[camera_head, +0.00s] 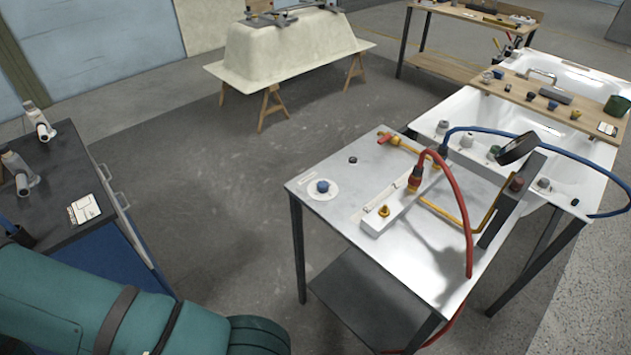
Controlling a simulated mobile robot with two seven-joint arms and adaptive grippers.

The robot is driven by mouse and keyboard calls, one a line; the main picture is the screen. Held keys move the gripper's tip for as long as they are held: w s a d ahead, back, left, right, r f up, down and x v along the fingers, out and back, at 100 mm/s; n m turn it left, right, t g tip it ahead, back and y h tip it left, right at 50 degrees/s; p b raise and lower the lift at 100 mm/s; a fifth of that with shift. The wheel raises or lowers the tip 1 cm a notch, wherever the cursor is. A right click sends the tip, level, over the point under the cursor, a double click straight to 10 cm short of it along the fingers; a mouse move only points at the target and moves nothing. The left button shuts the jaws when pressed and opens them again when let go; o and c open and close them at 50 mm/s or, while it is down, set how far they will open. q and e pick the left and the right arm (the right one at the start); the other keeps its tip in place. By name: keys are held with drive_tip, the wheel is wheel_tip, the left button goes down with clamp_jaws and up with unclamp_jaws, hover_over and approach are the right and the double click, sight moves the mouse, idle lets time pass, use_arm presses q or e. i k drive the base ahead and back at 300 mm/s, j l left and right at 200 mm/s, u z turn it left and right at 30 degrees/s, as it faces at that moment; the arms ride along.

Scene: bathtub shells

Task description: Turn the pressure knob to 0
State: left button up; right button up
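A blue knob (322,186) sits on a round white dial plate near the left corner of the metal-topped table (330,215). The markings on the plate are too small to read, so I cannot tell where the knob points. Neither of my grippers is in view, and nothing touches the blue knob.
A pale block (402,205) carries brass fittings and a red hose (462,200). A blue hose (560,150) arcs to the right over white tubs (470,105). A dark workbench (50,175) stands left. Grey floor (230,190) lies open between bench and table.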

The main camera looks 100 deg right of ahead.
sight(322, 185)
drive_tip(key=i+z, duration=0.15)
drive_tip(key=z, duration=0.25)
drive_tip(key=i+z, duration=0.15)
drive_tip(key=z, duration=0.3)
drive_tip(key=i+j+z, duration=0.1)
drive_tip(key=z, duration=1.95)
